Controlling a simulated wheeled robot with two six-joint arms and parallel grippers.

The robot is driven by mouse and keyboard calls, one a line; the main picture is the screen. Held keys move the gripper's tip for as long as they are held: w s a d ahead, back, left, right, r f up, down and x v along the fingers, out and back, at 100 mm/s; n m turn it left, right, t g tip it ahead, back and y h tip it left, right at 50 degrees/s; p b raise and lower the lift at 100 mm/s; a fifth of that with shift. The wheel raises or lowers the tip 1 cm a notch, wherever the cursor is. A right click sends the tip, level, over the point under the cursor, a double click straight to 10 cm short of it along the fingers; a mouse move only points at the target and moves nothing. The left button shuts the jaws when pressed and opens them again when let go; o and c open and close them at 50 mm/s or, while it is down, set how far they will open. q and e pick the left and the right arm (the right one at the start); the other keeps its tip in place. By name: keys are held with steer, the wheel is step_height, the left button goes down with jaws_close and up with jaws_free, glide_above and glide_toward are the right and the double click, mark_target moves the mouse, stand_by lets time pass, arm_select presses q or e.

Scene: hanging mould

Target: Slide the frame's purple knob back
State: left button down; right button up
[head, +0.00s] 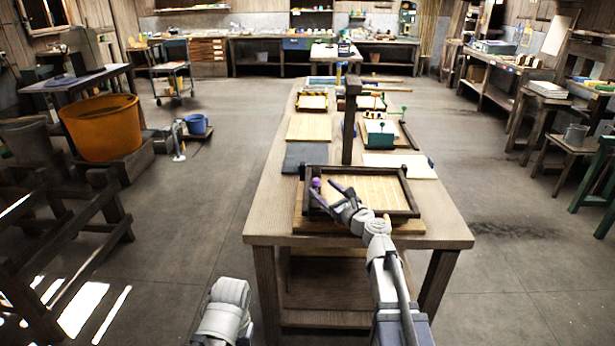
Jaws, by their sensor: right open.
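The frame (408,193) is a dark wooden rectangle around a pale ribbed screen, lying on a light board near the front of the long table. Its purple knob (316,183) is a small ball at the frame's left side, toward the far left corner. My right gripper (322,187) reaches over the frame from the front right. Its jaws are open, with the fingertips close beside the knob; I cannot tell whether they touch it. Part of my left arm shows at the bottom, but its gripper is not visible.
A dark upright post (351,125) stands just behind the frame. Farther back on the table (262,215) are a dark grey mat (304,157), a pale board (309,128), a white sheet (408,166) and a teal box (380,133). The table's front strip is clear.

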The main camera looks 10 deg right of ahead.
steer(key=shift+x, duration=3.85)
steer(key=shift+c, duration=0.4)
jaws_close()
